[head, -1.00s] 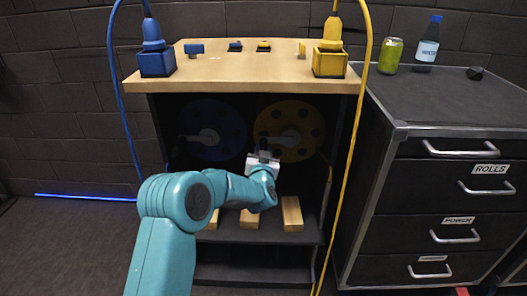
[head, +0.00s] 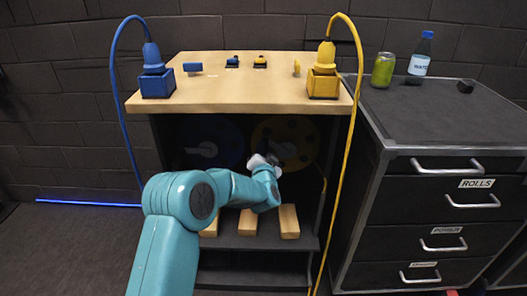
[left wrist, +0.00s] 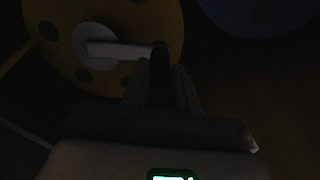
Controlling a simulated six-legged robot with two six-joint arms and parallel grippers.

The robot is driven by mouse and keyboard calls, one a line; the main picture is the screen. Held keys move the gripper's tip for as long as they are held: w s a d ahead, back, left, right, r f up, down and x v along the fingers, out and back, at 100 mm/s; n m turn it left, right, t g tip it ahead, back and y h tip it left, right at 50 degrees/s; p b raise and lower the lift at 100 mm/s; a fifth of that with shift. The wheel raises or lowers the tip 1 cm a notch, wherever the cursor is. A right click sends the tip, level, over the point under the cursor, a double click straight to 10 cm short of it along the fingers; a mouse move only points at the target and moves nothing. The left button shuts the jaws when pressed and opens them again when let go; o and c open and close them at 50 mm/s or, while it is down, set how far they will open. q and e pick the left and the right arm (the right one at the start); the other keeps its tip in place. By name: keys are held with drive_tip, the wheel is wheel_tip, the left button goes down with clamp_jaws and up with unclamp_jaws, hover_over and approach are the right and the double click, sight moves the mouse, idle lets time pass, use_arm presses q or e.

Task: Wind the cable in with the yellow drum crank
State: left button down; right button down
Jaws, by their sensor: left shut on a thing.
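The yellow drum (head: 300,135) stands in the dark cabinet under the wooden top, right of the blue drum (head: 215,138). In the left wrist view the yellow drum (left wrist: 65,25) shows holes and a pale crank arm (left wrist: 115,50) pointing to its dark handle (left wrist: 158,55). My left gripper (head: 272,160) is at the yellow drum's crank, shut on the handle; in the left wrist view its dark fingers (left wrist: 160,80) sit around it. The yellow cable (head: 352,110) arches from the yellow plug on the top and hangs down the right side. My right gripper is not in view.
Wooden blocks (head: 289,222) lie on the shelf below the drums. Blue and yellow sockets (head: 157,83) and small buttons (head: 260,62) are on the wooden top (head: 240,95). A drawer cabinet (head: 440,130) with a can (head: 383,70) and a bottle (head: 420,58) stands right.

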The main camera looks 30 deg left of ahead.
use_arm(q)
drive_tip(key=shift+w+r, duration=0.1)
drive_tip(key=shift+r, duration=0.3)
drive_tip(key=c, duration=1.1)
unclamp_jaws()
drive_tip(key=shift+o, duration=1.1)
drive_tip(key=shift+d, duration=0.1)
drive_tip(key=shift+f, duration=0.2)
drive_tip(key=p+v, duration=0.1)
drive_tip(key=v, duration=1.5)
drive_tip(key=shift+s, duration=0.3)
